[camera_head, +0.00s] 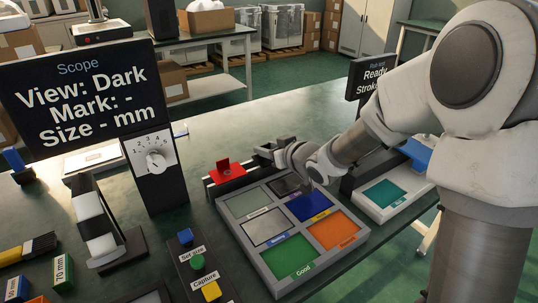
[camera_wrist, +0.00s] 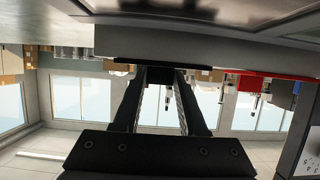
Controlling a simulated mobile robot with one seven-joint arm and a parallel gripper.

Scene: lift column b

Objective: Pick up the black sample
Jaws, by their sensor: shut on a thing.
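My gripper (camera_head: 268,151) is low over the back edge of the sorting tray, pointing left. In the wrist view the two fingers (camera_wrist: 162,78) are closed in on a small dark block, the black sample (camera_wrist: 160,75), at their tips. In the head view the sample is too small and dark to tell apart from the fingers. A black rack (camera_head: 226,184) with a red piece (camera_head: 229,171) stands just left of my gripper.
The sorting tray (camera_head: 262,262) has several coloured compartments, including green, blue and orange. A scope display (camera_head: 80,95), a dial box (camera_head: 157,170) and a button panel (camera_head: 205,268) stand to the left. A white device with a teal pad (camera_head: 383,193) is at right.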

